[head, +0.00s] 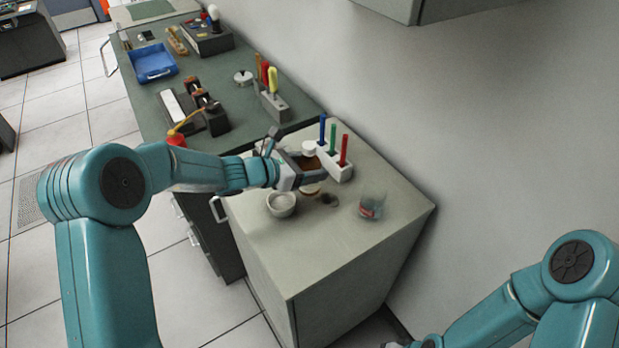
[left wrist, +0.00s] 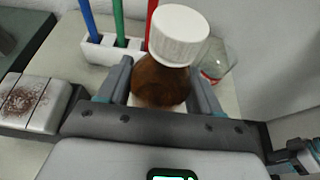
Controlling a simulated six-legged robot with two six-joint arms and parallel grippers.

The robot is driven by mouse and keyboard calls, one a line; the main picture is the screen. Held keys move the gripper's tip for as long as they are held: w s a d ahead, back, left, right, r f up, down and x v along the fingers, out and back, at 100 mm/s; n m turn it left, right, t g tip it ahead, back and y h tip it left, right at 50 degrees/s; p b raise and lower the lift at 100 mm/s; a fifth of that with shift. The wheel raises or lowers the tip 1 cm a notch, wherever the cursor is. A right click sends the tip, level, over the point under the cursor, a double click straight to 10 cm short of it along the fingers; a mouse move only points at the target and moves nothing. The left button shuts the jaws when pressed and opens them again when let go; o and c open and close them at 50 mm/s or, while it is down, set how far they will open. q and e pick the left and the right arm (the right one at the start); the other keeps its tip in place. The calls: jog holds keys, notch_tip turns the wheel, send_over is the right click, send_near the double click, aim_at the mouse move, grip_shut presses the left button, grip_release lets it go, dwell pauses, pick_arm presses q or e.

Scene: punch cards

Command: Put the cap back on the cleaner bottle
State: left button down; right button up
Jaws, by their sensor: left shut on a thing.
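The brown cleaner bottle (head: 310,163) is above the pale cabinet top, with a pale base or label under the gripper. The bottle also shows in the left wrist view (left wrist: 158,82). A white ribbed cap (left wrist: 179,35) sits at the top of its neck, and it shows in the head view too (head: 309,147). I cannot tell whether the cap is screwed down. My left gripper (head: 312,168) is shut around the bottle's body, one finger on each side (left wrist: 163,88).
A white block with blue, green and red sticks (head: 342,170) stands just behind the bottle. A white bowl (head: 281,204) and a clear glass with a red mark (head: 372,206) stand nearby. The cabinet's front top (head: 310,250) is clear. A wall rises at right.

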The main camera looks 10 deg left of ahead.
pick_arm(q)
jog(key=shift+d, duration=0.15)
notch_tip(320, 180, down, 4)
jog(key=shift+w+f, duration=0.1)
jog(key=shift+f, duration=0.05)
jog(key=shift+f, duration=0.25)
jog(key=shift+c, duration=0.9)
grip_release()
jog(key=shift+r, duration=0.1)
